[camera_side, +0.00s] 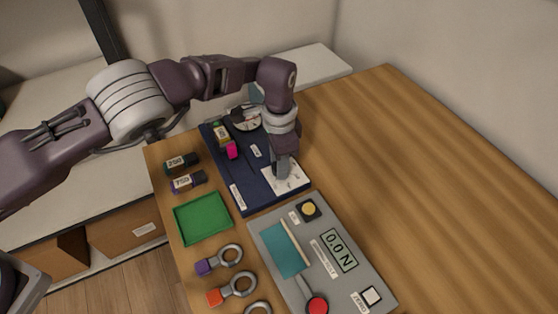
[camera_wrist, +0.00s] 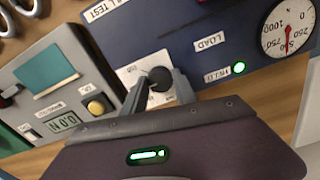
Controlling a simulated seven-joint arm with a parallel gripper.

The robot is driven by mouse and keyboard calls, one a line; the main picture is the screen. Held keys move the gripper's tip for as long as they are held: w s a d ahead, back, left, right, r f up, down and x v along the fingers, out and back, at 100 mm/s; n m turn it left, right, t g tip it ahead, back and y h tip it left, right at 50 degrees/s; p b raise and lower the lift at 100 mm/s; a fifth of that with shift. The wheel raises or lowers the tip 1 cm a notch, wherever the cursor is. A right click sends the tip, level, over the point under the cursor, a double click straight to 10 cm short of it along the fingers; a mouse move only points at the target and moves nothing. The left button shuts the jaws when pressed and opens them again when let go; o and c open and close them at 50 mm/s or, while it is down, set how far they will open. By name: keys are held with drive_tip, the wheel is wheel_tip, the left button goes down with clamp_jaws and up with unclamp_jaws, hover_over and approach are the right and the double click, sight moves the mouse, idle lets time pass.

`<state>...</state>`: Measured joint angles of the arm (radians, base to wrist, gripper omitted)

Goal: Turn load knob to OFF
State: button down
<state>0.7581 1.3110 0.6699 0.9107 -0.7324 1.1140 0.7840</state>
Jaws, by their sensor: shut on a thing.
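The load knob (camera_wrist: 160,77) is black and round and sits on a white plate (camera_wrist: 132,73) on the dark blue panel (camera_wrist: 190,22). In the wrist view my gripper (camera_wrist: 160,84) has one finger on each side of the knob and is shut on it. The plate's small print is too small to read surely, so the knob's setting cannot be told. In the side view my gripper (camera_side: 282,172) points down over the white plate (camera_side: 295,184) and hides the knob. A LOAD label (camera_wrist: 209,41) and a lit green lamp (camera_wrist: 239,67) are beside it.
A dial gauge (camera_wrist: 290,28) is on the blue panel. A grey panel (camera_side: 268,232) with a yellow button (camera_side: 309,209) and a 0.0 N display (camera_side: 339,250) is in front. A green tray (camera_side: 203,218) and ringed parts (camera_side: 236,287) lie left. The table's right is clear.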

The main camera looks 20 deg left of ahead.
drive_tip(key=n, duration=0.8)
drive_tip(key=shift+n, duration=0.3)
drive_tip(key=n, duration=0.4)
drive_tip(key=shift+n, duration=2.5)
drive_tip(key=c, duration=1)
unclamp_jaws()
drive_tip(key=shift+o, duration=0.2)
